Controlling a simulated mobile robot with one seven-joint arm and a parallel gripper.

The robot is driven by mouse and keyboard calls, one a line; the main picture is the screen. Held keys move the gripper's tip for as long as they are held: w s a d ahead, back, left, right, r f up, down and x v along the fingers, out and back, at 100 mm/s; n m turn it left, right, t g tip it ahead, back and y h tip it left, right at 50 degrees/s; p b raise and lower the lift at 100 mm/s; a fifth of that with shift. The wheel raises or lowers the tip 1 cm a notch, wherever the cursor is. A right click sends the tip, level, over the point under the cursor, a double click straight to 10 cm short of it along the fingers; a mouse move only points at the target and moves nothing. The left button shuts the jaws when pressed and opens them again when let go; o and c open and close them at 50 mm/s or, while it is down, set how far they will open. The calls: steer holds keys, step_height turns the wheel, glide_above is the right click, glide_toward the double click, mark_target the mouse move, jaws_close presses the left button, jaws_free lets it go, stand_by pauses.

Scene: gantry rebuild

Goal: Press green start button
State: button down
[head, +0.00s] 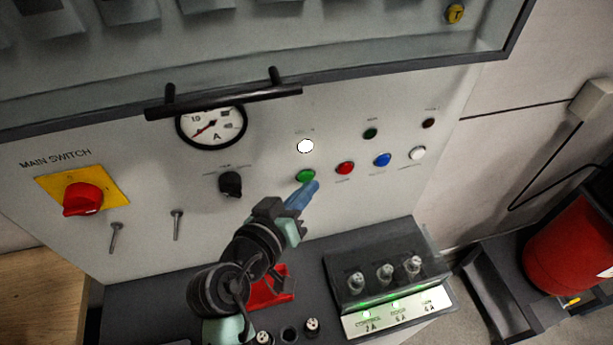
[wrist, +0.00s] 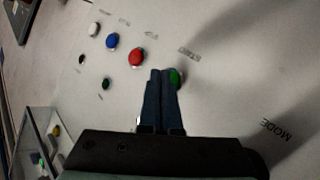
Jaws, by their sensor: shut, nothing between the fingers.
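The green start button (head: 306,176) is on the grey panel, left of the red button in the head view. In the wrist view the green button (wrist: 175,77) shows at the right side of my fingertips, partly hidden by them, near the label "START". My gripper (head: 314,187) is shut and empty, its blue fingertips just below and right of the green button. It also shows in the wrist view (wrist: 160,72), pointing at the panel. I cannot tell whether the fingertips touch the button or the panel.
A red button (head: 345,168), a blue button (head: 382,160) and a white button (head: 418,153) sit to the right. A black knob (head: 230,184) and the red main switch (head: 83,198) are left. A fuse box (head: 385,275) stands below; a handle bar (head: 223,103) juts out above.

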steer(key=shift+w+a, duration=0.15)
steer(key=shift+w, duration=0.25)
stand_by(0.6)
steer(key=shift+s, duration=0.15)
steer(key=shift+s+d, duration=0.3)
steer(key=shift+s, duration=0.35)
steer(key=shift+s+d, duration=0.25)
steer(key=shift+s, duration=0.55)
steer(key=shift+s+d, duration=0.25)
steer(key=shift+s, duration=0.55)
steer(key=shift+s+d, duration=0.25)
steer(key=shift+s, duration=0.55)
